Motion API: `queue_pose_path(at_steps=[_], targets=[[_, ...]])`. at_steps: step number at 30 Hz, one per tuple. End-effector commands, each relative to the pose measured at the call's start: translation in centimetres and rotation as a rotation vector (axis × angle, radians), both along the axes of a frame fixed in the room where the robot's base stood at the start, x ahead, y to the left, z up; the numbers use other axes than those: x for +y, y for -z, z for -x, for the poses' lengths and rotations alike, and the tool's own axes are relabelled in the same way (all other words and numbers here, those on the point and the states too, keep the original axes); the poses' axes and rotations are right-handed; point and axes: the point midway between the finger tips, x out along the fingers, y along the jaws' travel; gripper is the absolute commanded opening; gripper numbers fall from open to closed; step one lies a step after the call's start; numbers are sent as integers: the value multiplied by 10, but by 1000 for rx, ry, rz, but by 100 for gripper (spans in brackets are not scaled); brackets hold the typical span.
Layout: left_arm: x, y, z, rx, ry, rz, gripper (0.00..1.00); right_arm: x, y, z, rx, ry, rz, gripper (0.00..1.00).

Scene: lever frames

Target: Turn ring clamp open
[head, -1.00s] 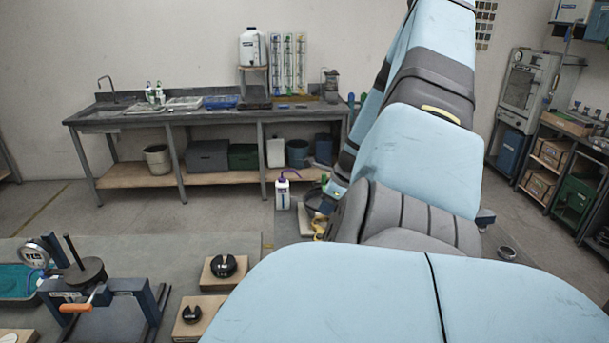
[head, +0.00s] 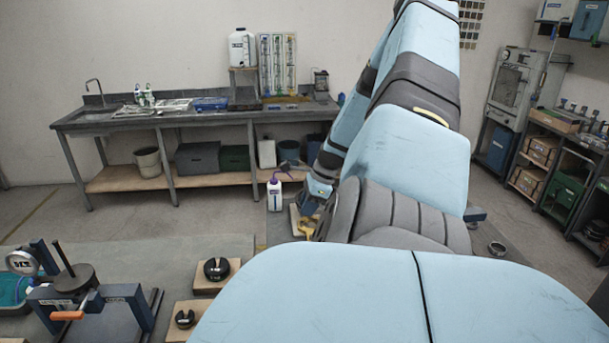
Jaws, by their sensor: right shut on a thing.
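My right arm fills the right and middle of the head view. Its wrist end, with the right gripper (head: 308,207), reaches down by a low wooden board (head: 296,222) on the floor mat. A yellow part (head: 306,227), which seems to belong to the ring clamp, shows at the board beside the gripper. The right gripper is shut on the clamp, but my arm hides most of the fingers and of the clamp, so the exact grip is unclear. My left gripper is not in view.
A white bottle with a purple spout (head: 275,192) stands just behind the board. Two wooden blocks with black knobs (head: 216,269) (head: 185,318) and a press with an orange handle (head: 67,315) are at left. A workbench (head: 200,118) lines the back wall.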

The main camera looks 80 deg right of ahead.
Motion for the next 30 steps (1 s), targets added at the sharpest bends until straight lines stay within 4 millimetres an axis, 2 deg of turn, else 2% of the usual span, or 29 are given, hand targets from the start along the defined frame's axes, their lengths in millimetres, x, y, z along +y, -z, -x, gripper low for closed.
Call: queue_pose_path(at_steps=[6, 7, 9, 20, 23, 30], targets=[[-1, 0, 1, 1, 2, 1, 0, -4, -3, -2, -7, -2, 12, 0], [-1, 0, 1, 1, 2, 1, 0, -4, -3, -2, -7, -2, 12, 33], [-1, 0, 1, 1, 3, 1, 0, -3, -3, -2, -6, -2, 10, 49], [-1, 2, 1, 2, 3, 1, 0, -2, -5, 1, -3, 0, 5, 49], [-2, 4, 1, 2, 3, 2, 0, -3, -16, 5, -4, 1, 6, 49], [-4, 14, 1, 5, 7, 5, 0, -10, -65, 24, -5, 1, 9, 49]])
